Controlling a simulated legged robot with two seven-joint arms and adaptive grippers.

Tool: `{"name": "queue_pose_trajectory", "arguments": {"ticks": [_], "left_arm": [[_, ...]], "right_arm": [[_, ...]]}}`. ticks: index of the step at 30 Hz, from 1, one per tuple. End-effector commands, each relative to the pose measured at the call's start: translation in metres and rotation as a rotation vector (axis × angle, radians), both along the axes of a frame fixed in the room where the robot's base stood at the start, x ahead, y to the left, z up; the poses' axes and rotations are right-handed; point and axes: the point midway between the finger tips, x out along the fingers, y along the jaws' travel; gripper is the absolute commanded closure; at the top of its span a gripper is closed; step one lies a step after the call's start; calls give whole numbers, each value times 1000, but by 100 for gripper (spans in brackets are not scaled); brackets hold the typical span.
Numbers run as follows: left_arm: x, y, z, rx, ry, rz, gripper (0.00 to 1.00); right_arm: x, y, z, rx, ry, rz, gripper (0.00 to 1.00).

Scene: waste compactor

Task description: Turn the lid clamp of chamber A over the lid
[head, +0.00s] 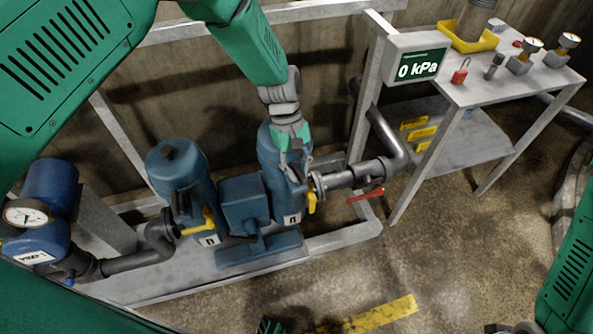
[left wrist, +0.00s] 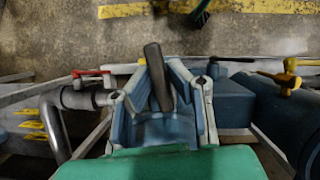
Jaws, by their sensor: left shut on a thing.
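The right-hand blue chamber (head: 281,196) stands on the skid, and I take it as chamber A, though its label is too small to read surely. My left gripper (head: 292,160) comes down from above onto its top. In the left wrist view, the left gripper (left wrist: 160,88) is shut on a dark bar, the lid clamp (left wrist: 157,72), which stands up between the fingers. The gripper hides most of the lid and clamp in the head view. A dark part of my right gripper (head: 268,325) shows at the bottom edge; its fingers are not clear.
The other blue chamber (head: 178,180) stands to the left, with a yellow valve handle (head: 195,226). A pipe with a red handle (head: 367,195) runs right. The display (head: 417,66) reads 0 kPa. A bench (head: 500,80) carries a red padlock (head: 461,71) and gauges. The front floor is mostly clear.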

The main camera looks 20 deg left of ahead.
Motion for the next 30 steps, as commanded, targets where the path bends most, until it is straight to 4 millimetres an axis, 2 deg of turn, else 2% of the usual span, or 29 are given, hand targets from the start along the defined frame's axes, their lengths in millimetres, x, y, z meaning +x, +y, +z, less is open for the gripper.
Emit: {"name": "queue_pose_trajectory", "arguments": {"ticks": [1, 11, 26, 27, 28, 29, 30], "left_arm": [[1, -5, 1, -7, -2, -29, 100], [-1, -4, 1, -8, -1, -145, 100], [-2, -3, 0, -8, 4, -161, 100], [-2, -3, 0, -8, 4, -161, 82], [-2, -3, 0, -8, 4, -161, 72], [-2, -3, 0, -8, 4, -161, 66], [-2, -3, 0, -6, 3, -162, 66]], "right_arm": [[0, 0, -2, 0, 0, 0, 60], [0, 0, -6, 0, 0, 0, 60], [0, 0, -7, 0, 0, 0, 60], [0, 0, -7, 0, 0, 0, 60], [0, 0, -7, 0, 0, 0, 60], [0, 0, -7, 0, 0, 0, 60], [0, 0, -7, 0, 0, 0, 60]]}}
